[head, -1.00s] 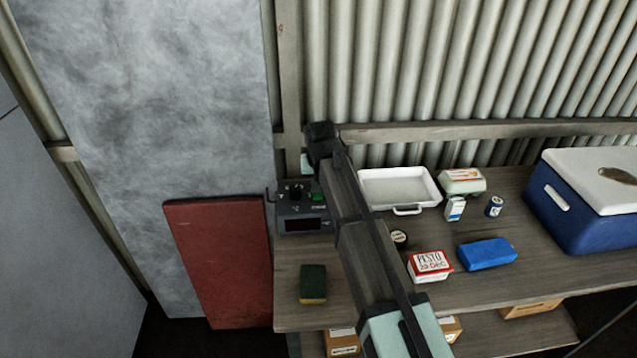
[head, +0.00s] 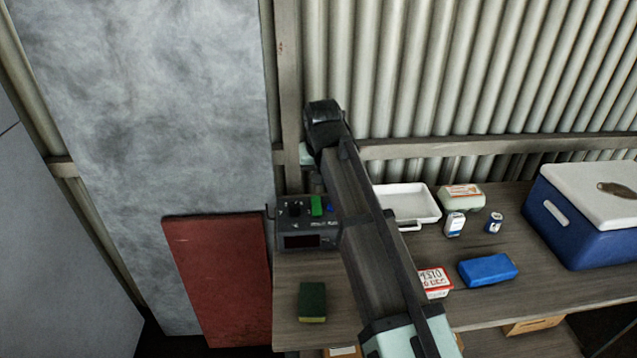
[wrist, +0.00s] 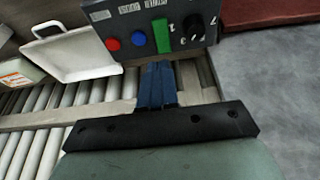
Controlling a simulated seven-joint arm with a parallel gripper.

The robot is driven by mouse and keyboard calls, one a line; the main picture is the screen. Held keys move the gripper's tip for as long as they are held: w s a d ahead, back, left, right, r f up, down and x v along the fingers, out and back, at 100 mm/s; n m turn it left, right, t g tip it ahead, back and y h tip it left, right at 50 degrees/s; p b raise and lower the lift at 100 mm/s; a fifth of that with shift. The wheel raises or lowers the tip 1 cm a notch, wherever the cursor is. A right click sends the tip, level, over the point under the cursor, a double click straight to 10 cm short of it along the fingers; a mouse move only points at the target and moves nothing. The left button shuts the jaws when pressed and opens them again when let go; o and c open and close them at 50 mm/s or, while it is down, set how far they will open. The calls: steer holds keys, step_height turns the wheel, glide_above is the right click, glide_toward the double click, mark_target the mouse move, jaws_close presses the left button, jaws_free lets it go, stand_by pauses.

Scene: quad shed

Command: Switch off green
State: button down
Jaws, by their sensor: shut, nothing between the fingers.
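The dark control box (head: 325,238) stands at the left end of the shelf top, against the wall. On its panel are a green switch (head: 316,205), a blue button (head: 330,208) and a black knob (head: 294,209). In the wrist view the green switch (wrist: 161,36) lies between the blue button (wrist: 138,38) and the knob (wrist: 193,27), with a red button (wrist: 112,44) beyond the blue one. My gripper (wrist: 157,68) is shut and empty, its tips appearing just below the green switch. I cannot tell whether they touch it, nor which way the switch is set. My arm hides the fingertips in the head view.
A white tray (head: 412,203), a pesto tub (head: 436,283), a blue block (head: 488,269) and a sponge (head: 312,301) are on the shelf top (head: 400,255). A blue cooler (head: 575,230) stands at right. A red board (head: 218,285) leans left of the shelf.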

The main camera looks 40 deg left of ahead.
steer(key=shift+v, duration=0.85)
steer(key=shift+s+d, duration=0.1)
